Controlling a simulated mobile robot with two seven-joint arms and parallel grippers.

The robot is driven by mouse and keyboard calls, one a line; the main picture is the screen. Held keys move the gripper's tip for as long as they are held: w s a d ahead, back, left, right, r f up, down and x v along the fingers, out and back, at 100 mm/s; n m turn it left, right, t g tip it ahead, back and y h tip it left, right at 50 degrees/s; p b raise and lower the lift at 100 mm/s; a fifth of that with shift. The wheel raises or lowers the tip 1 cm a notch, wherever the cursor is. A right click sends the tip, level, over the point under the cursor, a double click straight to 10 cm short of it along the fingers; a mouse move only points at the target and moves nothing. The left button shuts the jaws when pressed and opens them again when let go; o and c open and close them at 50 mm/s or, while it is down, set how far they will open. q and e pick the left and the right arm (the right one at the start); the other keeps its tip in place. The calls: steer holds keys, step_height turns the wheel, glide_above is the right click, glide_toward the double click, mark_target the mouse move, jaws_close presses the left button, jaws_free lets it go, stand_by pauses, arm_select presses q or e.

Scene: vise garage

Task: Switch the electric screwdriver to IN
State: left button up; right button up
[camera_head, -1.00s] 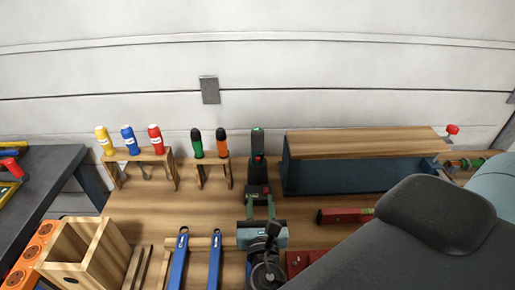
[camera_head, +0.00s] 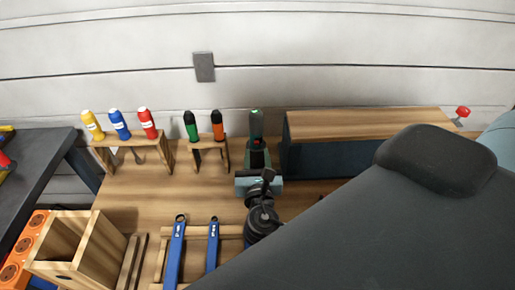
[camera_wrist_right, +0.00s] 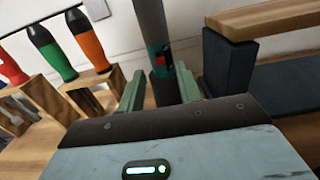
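The electric screwdriver (camera_head: 256,125) stands upright at the back of the wooden bench, dark with a green light on top and a red part lower down. It also shows in the right wrist view (camera_wrist_right: 152,30), with a teal and red part low on its body. My right gripper (camera_head: 257,166) is just in front of it. In the right wrist view my right gripper (camera_wrist_right: 161,75) is open, and the screwdriver shows between and beyond its green fingers. I cannot tell whether they touch it. My left gripper is not in view.
A rack with green and orange screwdrivers (camera_head: 205,142) stands close on the left, and another rack (camera_head: 106,141) is farther left. A dark box with a wooden top (camera_head: 345,122) is close on the right. Blue wrenches (camera_head: 213,250) lie in front.

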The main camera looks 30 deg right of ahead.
mark_target(257, 144)
steer(key=shift+x, duration=1.65)
jaws_close()
